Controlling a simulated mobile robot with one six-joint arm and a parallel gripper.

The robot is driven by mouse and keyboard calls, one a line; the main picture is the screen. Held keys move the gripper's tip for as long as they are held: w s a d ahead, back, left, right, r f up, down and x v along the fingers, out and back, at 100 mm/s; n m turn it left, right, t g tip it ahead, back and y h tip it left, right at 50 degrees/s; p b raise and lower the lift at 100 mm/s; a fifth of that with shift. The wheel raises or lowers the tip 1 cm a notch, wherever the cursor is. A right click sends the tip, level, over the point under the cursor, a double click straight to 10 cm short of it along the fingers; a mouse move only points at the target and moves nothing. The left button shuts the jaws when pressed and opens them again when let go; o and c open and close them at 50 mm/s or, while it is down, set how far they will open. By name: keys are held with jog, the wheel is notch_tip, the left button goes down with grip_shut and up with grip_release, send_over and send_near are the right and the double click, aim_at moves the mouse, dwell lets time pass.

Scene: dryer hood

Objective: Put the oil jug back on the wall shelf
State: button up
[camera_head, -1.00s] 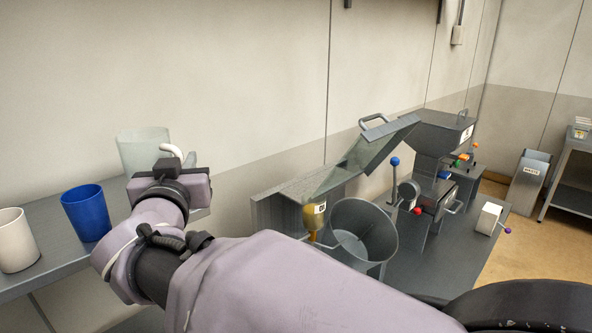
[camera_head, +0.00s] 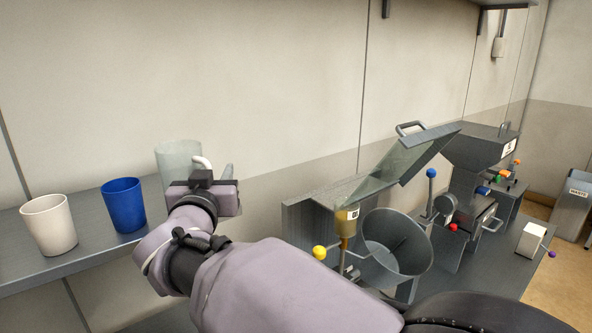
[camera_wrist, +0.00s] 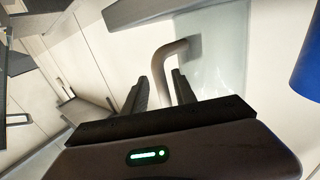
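The oil jug (camera_head: 176,157) is a translucent pale container with a whitish curved handle. It is at the right end of the grey shelf (camera_head: 82,262) along the wall, right of the blue cup. My gripper (camera_head: 207,178) is at its handle.
A blue cup (camera_head: 124,206) and a white cup (camera_head: 49,226) stand on the shelf left of the jug. Right of my arm are a hood with a raised glass lid (camera_head: 405,168), a grey bucket (camera_head: 398,245) and lever-topped equipment. A dark overhead shelf (camera_head: 425,5) is at the top.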

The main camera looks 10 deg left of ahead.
jog(key=shift+r, duration=0.3)
jog(key=p+v, duration=0.1)
jog(key=v, duration=1)
jog(key=w+d+f+m+g+y, duration=0.1)
jog(key=d+f+g, duration=0.1)
jog(key=d, duration=0.6)
jog(key=w+d+f+m+g+y, duration=0.1)
jog(key=d+g, duration=0.1)
jog(key=d, duration=0.7)
jog(key=s+d+f+m+g+h+b, duration=0.4)
jog(key=s+d+f+g, duration=0.3)
jog(key=s+d+f, duration=1.1)
notch_tip(320, 180, down, 2)
jog(key=shift+d+f+m+h+b, duration=0.1)
jog(key=shift+d+m+h+b, duration=0.25)
jog(key=shift+d+m+h, duration=0.35)
